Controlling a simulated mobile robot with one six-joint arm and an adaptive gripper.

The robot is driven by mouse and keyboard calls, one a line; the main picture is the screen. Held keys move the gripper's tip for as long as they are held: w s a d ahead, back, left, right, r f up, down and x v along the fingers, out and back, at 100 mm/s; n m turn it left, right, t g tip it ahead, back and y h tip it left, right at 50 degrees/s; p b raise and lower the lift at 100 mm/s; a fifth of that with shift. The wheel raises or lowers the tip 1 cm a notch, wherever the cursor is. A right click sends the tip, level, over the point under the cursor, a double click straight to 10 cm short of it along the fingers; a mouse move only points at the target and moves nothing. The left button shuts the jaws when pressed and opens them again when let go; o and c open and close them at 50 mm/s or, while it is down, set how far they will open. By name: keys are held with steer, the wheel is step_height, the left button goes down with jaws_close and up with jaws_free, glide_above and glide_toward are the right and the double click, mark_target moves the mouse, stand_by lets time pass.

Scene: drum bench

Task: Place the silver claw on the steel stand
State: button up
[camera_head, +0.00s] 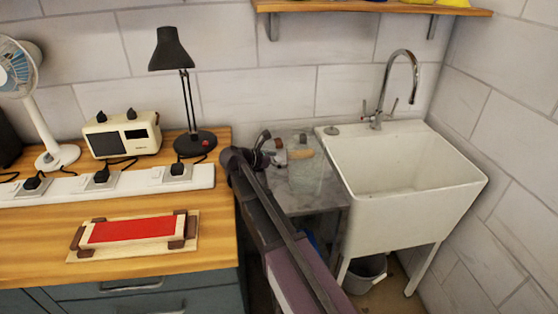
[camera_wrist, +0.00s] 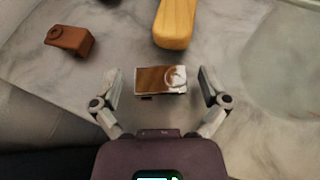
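A small shiny block with a ring-shaped mark, which looks like the silver claw (camera_wrist: 148,82), lies on the grey marbled top in the wrist view. My gripper (camera_wrist: 160,88) is open, with one finger on each side of the block and a visible gap on both sides. In the head view my gripper (camera_head: 260,152) is over the grey table left of the sink, and my arm hides part of that table. I cannot make out the silver claw there. I cannot pick out the steel stand for certain in either view.
A brown block with a hole (camera_wrist: 69,40) and a yellow wooden piece (camera_wrist: 175,24) lie beyond the fingers. A clear container (camera_head: 308,178) stands beside the white sink (camera_head: 375,215). A black lamp (camera_head: 172,55) and a red-topped wooden piece (camera_head: 130,229) are on the wooden bench.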

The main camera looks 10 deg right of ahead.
steer(key=shift+r, duration=0.2)
stand_by(0.3)
steer(key=shift+s+a+r+p, duration=0.1)
steer(key=shift+a+p, duration=0.15)
steer(key=shift+p, duration=0.1)
steer(key=p+v, duration=0.4)
steer(key=v, duration=0.7)
steer(key=shift+a, duration=0.15)
steer(key=shift+s, duration=0.15)
stand_by(1.2)
